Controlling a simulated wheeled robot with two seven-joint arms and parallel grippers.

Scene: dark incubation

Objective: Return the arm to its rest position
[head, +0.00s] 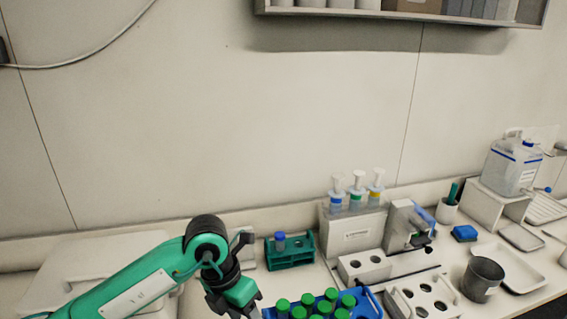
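My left arm, green and black, comes in from the lower left of the head view. Its black wrist is bent down, and my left gripper (254,312) is at the bottom edge beside the left end of a blue rack. The fingertips are mostly cut off by the frame, so I cannot tell whether they are open or hold anything. My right arm and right gripper are not in view.
A blue rack (371,303) holds several green-capped tubes. A green rack (290,257) with one blue-capped tube stands behind the gripper. Pump bottles (357,192), a dark cup (482,279) and a white holed block (424,299) stand to the right. A shelf (400,16) hangs above.

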